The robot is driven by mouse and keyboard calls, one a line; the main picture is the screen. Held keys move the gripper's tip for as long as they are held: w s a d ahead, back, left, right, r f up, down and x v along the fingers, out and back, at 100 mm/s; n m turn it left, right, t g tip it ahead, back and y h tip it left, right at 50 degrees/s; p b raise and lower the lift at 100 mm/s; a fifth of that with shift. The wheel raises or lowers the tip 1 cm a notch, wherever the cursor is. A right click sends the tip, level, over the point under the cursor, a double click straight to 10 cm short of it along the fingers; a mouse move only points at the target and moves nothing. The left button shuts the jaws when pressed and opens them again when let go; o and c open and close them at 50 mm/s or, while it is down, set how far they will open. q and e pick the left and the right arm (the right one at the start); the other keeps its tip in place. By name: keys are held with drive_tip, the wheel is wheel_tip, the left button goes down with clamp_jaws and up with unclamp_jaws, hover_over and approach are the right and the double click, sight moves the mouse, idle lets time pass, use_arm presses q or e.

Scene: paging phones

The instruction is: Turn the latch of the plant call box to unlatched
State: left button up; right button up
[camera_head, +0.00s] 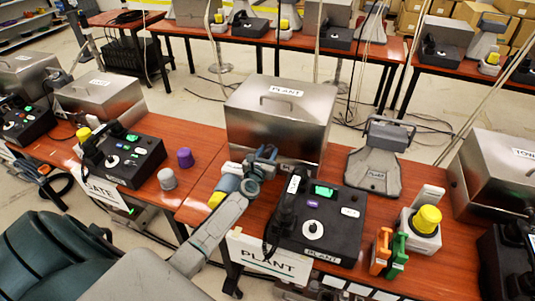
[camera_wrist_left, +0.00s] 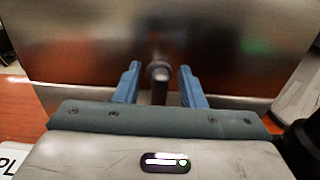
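The plant call box (camera_head: 275,118) is a brushed-metal box with a lid handle and a PLANT label, standing at the back of the middle red-brown table. Its latch (camera_wrist_left: 159,78) shows in the left wrist view as a dark round knob with a stem pointing down on the box's front face. My left gripper (camera_head: 265,154) is at the lower front of the box; the left wrist view shows its two blue fingers (camera_wrist_left: 158,85) apart, one on each side of the latch, with gaps visible. In the head view the gripper hides the latch. My right gripper is not in view.
A black phone console (camera_head: 325,222) with a handset stands in front of the box, close to my left arm. A grey desk device (camera_head: 375,170), a yellow-topped beacon (camera_head: 426,219) and orange and green clips (camera_head: 388,253) are to the right. Purple and grey knobs (camera_head: 185,158) stand left.

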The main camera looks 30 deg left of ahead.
use_arm(q)
drive_tip(key=shift+c, duration=0.3)
clamp_jaws()
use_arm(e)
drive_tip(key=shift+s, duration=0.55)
use_arm(q)
drive_tip(key=shift+m, duration=0.3)
drive_tip(key=m, duration=0.3)
drive_tip(key=m+p, duration=0.1)
drive_tip(key=shift+w+d+m, duration=0.1)
drive_tip(key=shift+d+m, duration=0.15)
drive_tip(key=shift+m, duration=0.05)
drive_tip(key=m, duration=0.4)
drive_tip(key=shift+d+f+m+p, duration=0.2)
drive_tip(key=shift+m+p, duration=0.1)
drive_tip(key=shift+d+f+m+p, duration=0.15)
drive_tip(key=shift+m+p, duration=0.1)
drive_tip(key=shift+m, duration=1.1)
drive_tip(key=shift+a+f+m+p, duration=0.1)
drive_tip(key=shift+f+m+p, duration=0.1)
drive_tip(key=shift+m, duration=1.2)
drive_tip(key=shift+d+f+m+p, duration=0.15)
drive_tip(key=shift+m+p, duration=0.1)
drive_tip(key=shift+m, duration=1.1)
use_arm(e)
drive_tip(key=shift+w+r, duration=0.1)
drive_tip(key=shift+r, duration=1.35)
